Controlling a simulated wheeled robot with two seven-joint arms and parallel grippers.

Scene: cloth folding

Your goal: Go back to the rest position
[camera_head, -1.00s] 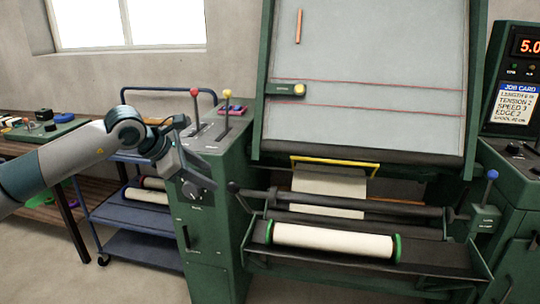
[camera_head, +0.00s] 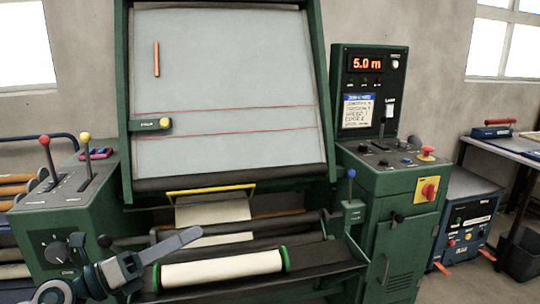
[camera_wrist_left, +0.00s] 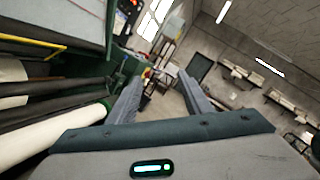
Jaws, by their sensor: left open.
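My left gripper (camera_head: 182,240) is at the lower left of the head view, in front of the green machine (camera_head: 400,235). It overlaps the left end of the white cloth roll (camera_head: 222,268) in the picture; I cannot tell whether they touch. In the left wrist view, its two grey fingers (camera_wrist_left: 158,88) stand apart with nothing between them, so it is open and empty. The roll, with green end rings, lies in the machine's front trough and also shows in the left wrist view (camera_wrist_left: 55,135). My right gripper is not in view.
A pale inclined panel (camera_head: 230,90) rises behind the rollers. Levers with red and yellow knobs (camera_head: 84,136) stand at left. A control cabinet with a "5.0 m" display (camera_head: 367,64) is at right.

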